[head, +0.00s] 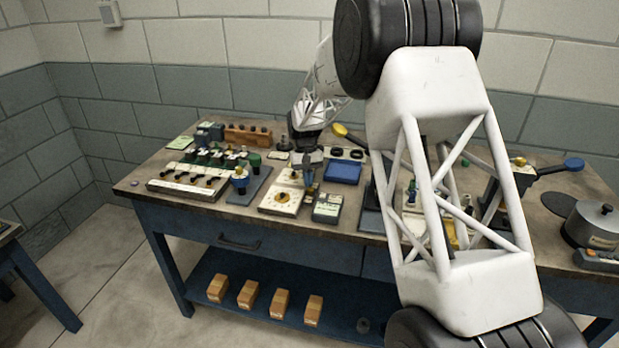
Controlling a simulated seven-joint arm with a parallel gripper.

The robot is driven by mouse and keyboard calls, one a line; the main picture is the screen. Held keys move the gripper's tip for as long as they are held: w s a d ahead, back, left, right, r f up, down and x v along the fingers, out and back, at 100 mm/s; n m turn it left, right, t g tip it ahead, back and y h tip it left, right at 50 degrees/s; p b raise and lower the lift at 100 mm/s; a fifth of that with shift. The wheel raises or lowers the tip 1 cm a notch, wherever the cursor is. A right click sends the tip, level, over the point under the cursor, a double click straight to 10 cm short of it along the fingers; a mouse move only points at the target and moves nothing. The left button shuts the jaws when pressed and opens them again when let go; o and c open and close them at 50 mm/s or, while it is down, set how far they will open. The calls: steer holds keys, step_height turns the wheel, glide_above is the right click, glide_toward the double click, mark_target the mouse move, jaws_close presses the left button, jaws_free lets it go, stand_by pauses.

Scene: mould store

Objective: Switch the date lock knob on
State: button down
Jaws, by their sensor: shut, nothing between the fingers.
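A cream plate with an orange ring-shaped dial (283,197) lies near the front edge of the bench, left of the middle. It looks like the date lock, but its lettering is too small to read. My gripper (309,186) points down over the plate's right side, with its fingers shut and nothing held. A small brass-coloured part shows at the fingertips; I cannot tell whether it is a knob or whether the fingers touch it. The knob's setting cannot be made out.
A grey-green box (327,208) stands close right of the plate, and a blue tray (343,172) lies behind it. A blue-knobbed device (240,180) and a lever row (187,183) are to the left. A lidded pot (596,222) stands far right. My arm hides the bench's right middle.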

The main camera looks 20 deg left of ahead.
steer(key=shift+f, duration=0.1)
stand_by(0.3)
steer(key=shift+w+a, duration=0.35)
steer(key=shift+w, duration=0.25)
steer(key=w, duration=0.1)
steer(key=w+a, duration=0.1)
steer(key=shift+w+a+r, duration=0.15)
steer(key=shift+w+r, duration=0.2)
steer(key=shift+r, duration=0.05)
steer(key=v, duration=0.9)
steer(key=shift+r, duration=0.3)
steer(key=shift+s, duration=0.1)
